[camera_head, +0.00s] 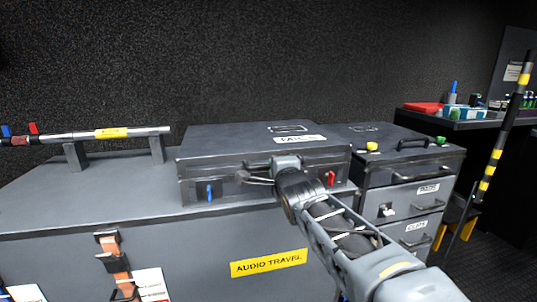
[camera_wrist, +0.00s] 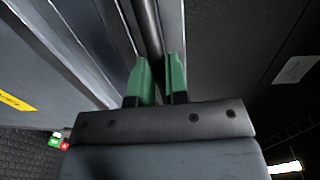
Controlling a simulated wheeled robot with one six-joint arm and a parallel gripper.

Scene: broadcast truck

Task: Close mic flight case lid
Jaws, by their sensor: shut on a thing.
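The mic flight case (camera_head: 230,190) is a dark grey box with a label reading like "MICS" on its lid (camera_head: 230,140). It sits on the grey counter, and its lid lies down over the body; I cannot tell whether it is fully seated. A blue latch (camera_head: 210,192) and a red latch (camera_head: 331,179) show on its front. My gripper (camera_head: 262,175) is at the middle of the case front, by the handle. In the wrist view its green fingertips (camera_wrist: 160,80) are shut on a dark bar (camera_wrist: 152,30), which looks like the case handle. My arm hides part of the front.
A drawer unit (camera_head: 405,190) stands right of the case, with a yellow knob (camera_head: 372,146) on top. A metal bar on stands (camera_head: 95,134) lies at left. A striped pole (camera_head: 497,140) leans at right.

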